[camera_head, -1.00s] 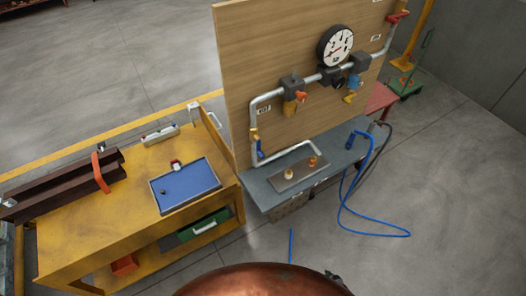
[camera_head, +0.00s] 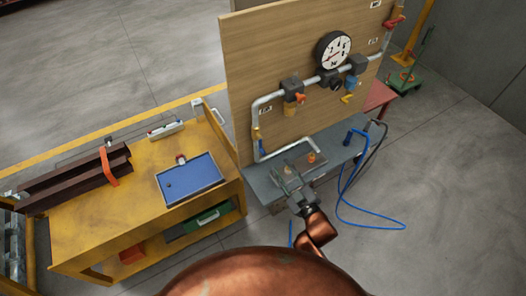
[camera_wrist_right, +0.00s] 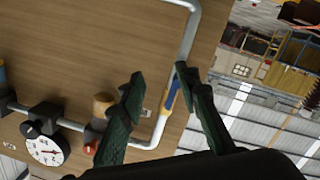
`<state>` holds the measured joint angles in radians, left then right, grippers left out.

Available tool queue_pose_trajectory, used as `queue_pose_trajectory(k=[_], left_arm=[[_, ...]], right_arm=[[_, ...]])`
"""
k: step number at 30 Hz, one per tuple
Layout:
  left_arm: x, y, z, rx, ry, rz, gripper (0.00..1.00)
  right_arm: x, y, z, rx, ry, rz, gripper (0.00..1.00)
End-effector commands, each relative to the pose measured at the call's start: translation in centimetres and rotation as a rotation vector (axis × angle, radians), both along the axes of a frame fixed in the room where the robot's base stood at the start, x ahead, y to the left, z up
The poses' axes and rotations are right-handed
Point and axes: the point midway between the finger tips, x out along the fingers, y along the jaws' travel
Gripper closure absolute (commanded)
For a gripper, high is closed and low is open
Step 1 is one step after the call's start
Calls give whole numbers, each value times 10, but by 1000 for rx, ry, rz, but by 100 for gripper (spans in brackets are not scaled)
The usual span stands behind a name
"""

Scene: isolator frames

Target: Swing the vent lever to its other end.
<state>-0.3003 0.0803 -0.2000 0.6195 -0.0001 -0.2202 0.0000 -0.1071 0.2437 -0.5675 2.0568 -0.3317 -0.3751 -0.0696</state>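The wooden board (camera_head: 240,70) carries a pipe (camera_head: 262,100) with several levers; the small labels are too blurred to read, so I cannot tell which is the vent lever. A blue and yellow lever (camera_head: 260,145) is on the left vertical pipe. An orange-red lever (camera_head: 300,98) and a yellow lever (camera_head: 347,99) hang under the horizontal run. My right gripper (camera_head: 288,173) is over the grey bench in front of the board. In the right wrist view its dark fingers (camera_wrist_right: 160,88) are open, with the blue and yellow lever (camera_wrist_right: 171,92) visible beyond the gap. My left gripper is out of view.
A round gauge (camera_head: 333,50) sits above the pipe. The grey bench (camera_head: 262,188) juts out below the board. A blue hose (camera_head: 345,205) hangs at its right. A yellow cart (camera_head: 100,215) with a blue tray (camera_head: 190,180) stands at the left.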

Motion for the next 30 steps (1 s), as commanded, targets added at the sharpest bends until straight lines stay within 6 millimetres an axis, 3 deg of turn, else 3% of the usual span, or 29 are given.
queue_pose_trajectory(k=[3,6,21,30], left_arm=[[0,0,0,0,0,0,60],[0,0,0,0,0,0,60],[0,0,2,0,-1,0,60],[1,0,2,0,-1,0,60]], right_arm=[[0,27,16,-10,-81,70,70],[2,37,21,-11,-108,94,70],[59,71,21,-11,-108,94,70],[66,75,21,-11,-107,93,70]])
